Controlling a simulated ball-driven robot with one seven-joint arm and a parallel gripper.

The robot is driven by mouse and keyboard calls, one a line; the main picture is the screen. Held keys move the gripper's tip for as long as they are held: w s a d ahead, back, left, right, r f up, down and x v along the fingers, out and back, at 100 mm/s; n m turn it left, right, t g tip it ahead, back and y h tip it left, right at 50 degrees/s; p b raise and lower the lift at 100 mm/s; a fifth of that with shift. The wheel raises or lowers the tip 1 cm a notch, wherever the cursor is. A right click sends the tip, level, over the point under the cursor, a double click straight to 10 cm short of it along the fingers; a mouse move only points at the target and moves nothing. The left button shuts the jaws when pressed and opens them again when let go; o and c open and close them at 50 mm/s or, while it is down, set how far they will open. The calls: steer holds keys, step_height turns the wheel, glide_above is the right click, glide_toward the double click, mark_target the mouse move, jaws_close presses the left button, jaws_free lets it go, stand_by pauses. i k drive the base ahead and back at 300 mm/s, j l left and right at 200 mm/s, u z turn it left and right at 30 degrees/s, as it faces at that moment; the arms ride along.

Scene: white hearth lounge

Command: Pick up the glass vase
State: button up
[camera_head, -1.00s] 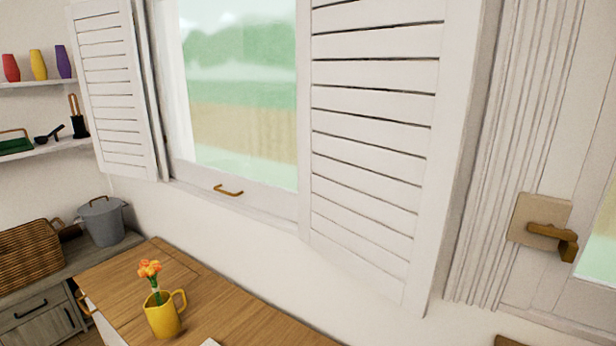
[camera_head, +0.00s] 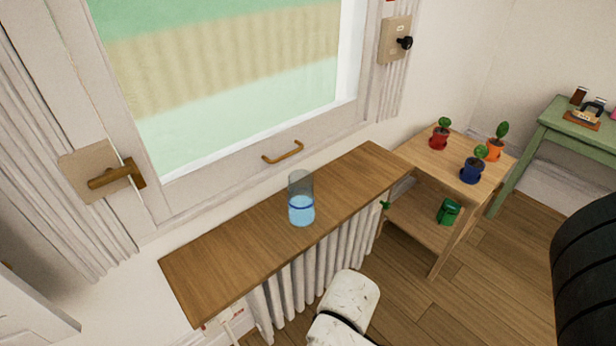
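A clear glass vase (camera_head: 301,199) with blue liquid in its lower part stands upright on a wooden shelf (camera_head: 225,260) above a white radiator, below the window. White links of my arm show at the bottom middle of the head view, below the vase and apart from it. A dark rounded part is at the right edge. My gripper's fingers do not show.
A wooden side table (camera_head: 440,165) with several small potted plants stands right of the shelf. A green can (camera_head: 449,212) sits on its lower level. A green table (camera_head: 572,137) is at the far right. Wood floor is open between them. The window has a brass handle (camera_head: 283,153).

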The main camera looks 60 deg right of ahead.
mark_target(302, 214)
steer(key=z, duration=0.75)
